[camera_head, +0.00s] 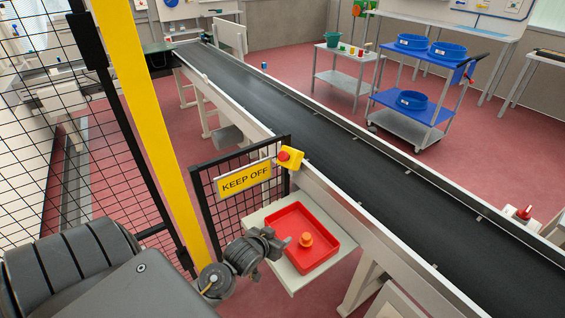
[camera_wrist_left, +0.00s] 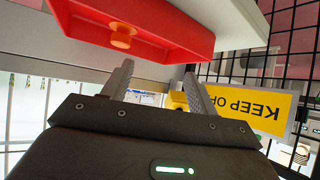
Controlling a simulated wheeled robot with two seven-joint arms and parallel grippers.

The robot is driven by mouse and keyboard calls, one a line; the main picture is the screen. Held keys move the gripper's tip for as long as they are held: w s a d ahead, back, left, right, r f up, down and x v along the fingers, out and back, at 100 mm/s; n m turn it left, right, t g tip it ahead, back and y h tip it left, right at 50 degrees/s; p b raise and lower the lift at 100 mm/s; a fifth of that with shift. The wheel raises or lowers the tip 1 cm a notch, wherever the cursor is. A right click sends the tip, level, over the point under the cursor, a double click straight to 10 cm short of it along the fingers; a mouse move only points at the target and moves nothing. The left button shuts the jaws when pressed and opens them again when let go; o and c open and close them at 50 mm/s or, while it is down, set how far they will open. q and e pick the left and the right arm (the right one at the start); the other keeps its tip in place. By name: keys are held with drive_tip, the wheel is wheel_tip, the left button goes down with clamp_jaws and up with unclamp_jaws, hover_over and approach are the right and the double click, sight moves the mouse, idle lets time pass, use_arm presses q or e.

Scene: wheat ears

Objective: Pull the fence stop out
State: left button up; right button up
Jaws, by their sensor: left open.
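The fence stop (camera_head: 289,158) is a yellow box with a red round button. It sits at the top right corner of the black mesh fence panel, beside the yellow KEEP OFF sign (camera_head: 244,183). My left gripper (camera_head: 283,243) is below the stop, near the left edge of the red tray, apart from the stop. In the left wrist view, which is turned upside down, its two fingers (camera_wrist_left: 158,85) are spread with nothing between them. A yellow patch (camera_wrist_left: 177,100), likely the stop box, shows partly hidden by the right finger. My right gripper is not in view.
A red tray (camera_head: 338,256) with an orange knob-like piece (camera_head: 306,240) stands on a pale shelf beside the conveyor (camera_head: 330,135). Another red stop button (camera_head: 524,212) sits on the conveyor's far side. A tall mesh fence with a yellow post (camera_head: 150,115) stands at left.

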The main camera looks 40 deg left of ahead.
use_arm(q)
drive_tip(key=w+a+r+n+t+y, duration=0.2)
drive_tip(key=w+a+r+t, duration=0.3)
drive_tip(key=w+a, duration=0.4)
drive_tip(key=n+t, duration=0.1)
drive_tip(key=t, duration=0.1)
approach(282, 157)
drive_tip(key=shift+y, duration=0.4)
drive_tip(key=x, duration=1.1)
drive_tip(key=shift+d+f, duration=0.2)
